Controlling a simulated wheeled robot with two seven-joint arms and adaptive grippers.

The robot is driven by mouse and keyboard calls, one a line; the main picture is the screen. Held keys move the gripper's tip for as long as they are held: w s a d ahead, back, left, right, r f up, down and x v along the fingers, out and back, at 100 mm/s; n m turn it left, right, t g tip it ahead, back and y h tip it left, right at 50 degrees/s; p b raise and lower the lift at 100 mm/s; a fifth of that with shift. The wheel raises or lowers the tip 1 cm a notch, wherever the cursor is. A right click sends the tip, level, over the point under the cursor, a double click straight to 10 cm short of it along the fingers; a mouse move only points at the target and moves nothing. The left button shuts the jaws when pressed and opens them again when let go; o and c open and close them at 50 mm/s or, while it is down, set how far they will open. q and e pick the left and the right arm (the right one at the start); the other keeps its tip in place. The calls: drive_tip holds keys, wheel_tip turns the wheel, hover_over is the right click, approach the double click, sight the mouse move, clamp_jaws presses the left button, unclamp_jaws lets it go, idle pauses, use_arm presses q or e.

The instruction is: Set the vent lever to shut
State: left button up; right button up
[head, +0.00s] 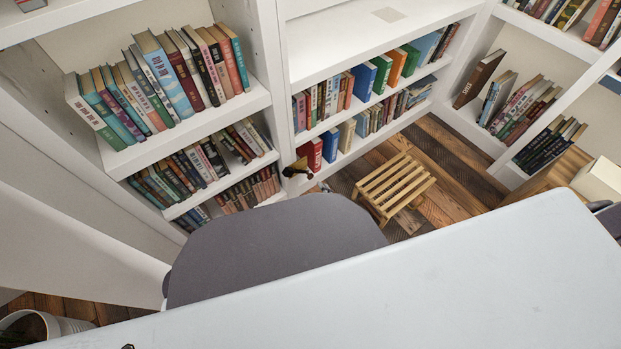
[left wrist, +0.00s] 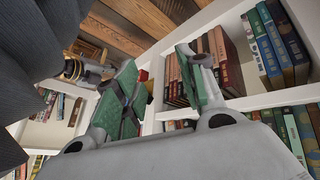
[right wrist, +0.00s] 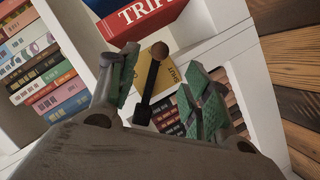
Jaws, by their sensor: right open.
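The vent lever (right wrist: 148,92) is a dark bar with a brown round knob (right wrist: 160,50) in the right wrist view. It stands in front of a yellow plate (right wrist: 171,74) whose lettering is partly hidden, so its setting cannot be read. My right gripper (right wrist: 160,66) is open, its green-padded fingers on either side of the lever with gaps. My left gripper (left wrist: 157,60) is open and empty, in front of bookshelves in the left wrist view.
White bookcases (head: 185,134) full of books surround the spot. A slatted wooden stool (head: 394,186) stands on the plank floor (head: 455,175). A pale bin (head: 62,326) is at the lower left.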

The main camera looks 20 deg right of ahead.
sight(311, 178)
drive_tip(key=shift+b+x, duration=2.55)
drive_tip(key=shift+x, duration=2.3)
use_arm(q)
wheel_tip(311, 178, down, 7)
drive_tip(key=d+t+h, duration=0.1)
drive_tip(key=shift+w+d+b, duration=0.15)
drive_tip(key=shift+w+b, duration=0.1)
drive_tip(key=shift+b, duration=0.05)
use_arm(e)
drive_tip(key=shift+w+f, duration=0.2)
drive_tip(key=shift+w, duration=0.4)
drive_tip(key=shift+c, duration=0.3)
drive_tip(key=c, duration=0.5)
use_arm(q)
drive_tip(key=shift+w+r, duration=0.1)
drive_tip(key=shift+r, duration=0.1)
use_arm(e)
clamp_jaws()
